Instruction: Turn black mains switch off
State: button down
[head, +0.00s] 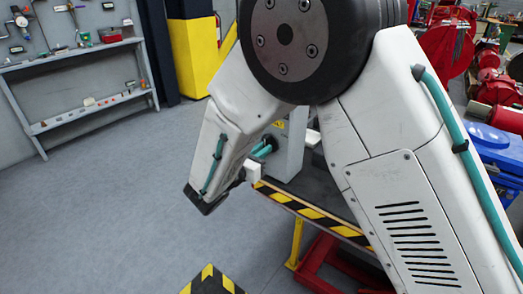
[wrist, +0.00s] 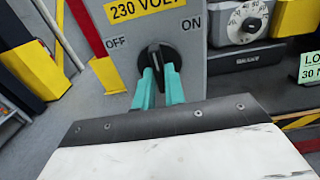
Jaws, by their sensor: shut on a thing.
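The black mains switch (wrist: 158,57) is a round knob on a grey panel (wrist: 213,78) in the wrist view. A yellow "230 VOLT" label (wrist: 145,8) is above it, with "OFF" printed to its left and "ON" to its right. The knob's ridge points about straight up, between the two words. My gripper (wrist: 158,73) has its two teal fingers shut on the lower part of the knob.
The box stands on a bench with a black and yellow striped edge (head: 315,213). A grey dial unit (wrist: 240,20) is right of the switch. A striped block (head: 210,283) is at the bottom of the head view. Open grey floor lies left.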

jog(key=n, duration=0.8)
jog(key=shift+s+n, duration=0.1)
jog(key=shift+n, duration=0.3)
dwell(0.4)
jog(key=c, duration=1.5)
grip_release()
jog(key=shift+o, duration=0.2)
jog(key=v, duration=0.7)
jog(key=shift+s+a, duration=0.25)
jog(key=shift+s, duration=0.05)
